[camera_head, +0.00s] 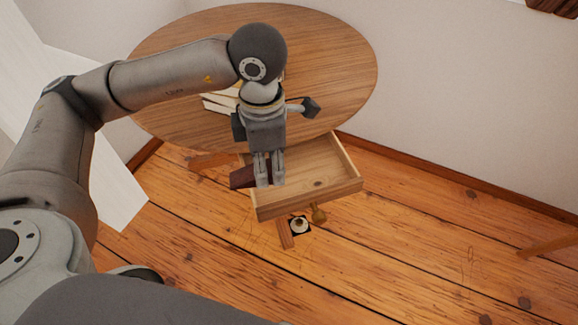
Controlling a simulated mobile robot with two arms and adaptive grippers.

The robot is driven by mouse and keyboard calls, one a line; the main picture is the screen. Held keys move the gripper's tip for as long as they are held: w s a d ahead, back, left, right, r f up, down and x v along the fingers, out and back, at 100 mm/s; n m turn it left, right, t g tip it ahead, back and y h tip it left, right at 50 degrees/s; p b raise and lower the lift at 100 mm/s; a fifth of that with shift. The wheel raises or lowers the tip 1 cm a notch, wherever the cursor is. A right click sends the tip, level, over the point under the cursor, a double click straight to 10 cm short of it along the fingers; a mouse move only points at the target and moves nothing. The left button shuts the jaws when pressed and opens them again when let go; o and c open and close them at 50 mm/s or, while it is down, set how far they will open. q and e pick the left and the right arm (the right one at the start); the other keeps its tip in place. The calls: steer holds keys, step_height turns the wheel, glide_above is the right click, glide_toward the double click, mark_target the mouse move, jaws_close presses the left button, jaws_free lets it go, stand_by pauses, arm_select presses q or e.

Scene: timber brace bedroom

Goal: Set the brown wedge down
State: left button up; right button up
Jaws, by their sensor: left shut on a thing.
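The brown wedge (241,178) is a dark reddish-brown piece. My left gripper (269,182) points down and is shut on it, with the wedge showing mostly to the left of the fingers. The gripper and the wedge are in front of the left part of an open wooden drawer (325,193). I cannot tell whether the wedge touches the drawer. Part of the wedge is hidden behind the fingers. My right gripper is not in view.
A round wooden table (335,60) stands above the drawer, with pale flat pieces (217,104) on it, partly behind my arm. A brass-coloured knob (319,215) and a small white round thing (299,225) show below the drawer front. The plank floor (430,235) at right is mostly clear.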

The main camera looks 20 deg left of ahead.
arm_select(q)
steer(key=shift+f+n+b, duration=0.15)
steer(key=shift+n+b, duration=0.25)
steer(key=shift+n, duration=0.3)
steer(key=shift+w, duration=0.25)
steer(key=w+d+f, duration=0.3)
steer(key=w+f, duration=0.1)
steer(key=w, duration=0.4)
glide_above(309, 173)
steer(key=f, duration=0.5)
steer(key=shift+s, duration=0.25)
steer(key=shift+w+f, duration=0.25)
steer(key=shift+f, duration=0.1)
step_height(309, 173, down, 3)
steer(key=shift+w+f, duration=0.1)
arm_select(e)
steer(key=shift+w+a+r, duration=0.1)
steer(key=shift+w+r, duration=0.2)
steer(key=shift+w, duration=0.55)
arm_select(q)
steer(key=shift+b, duration=0.3)
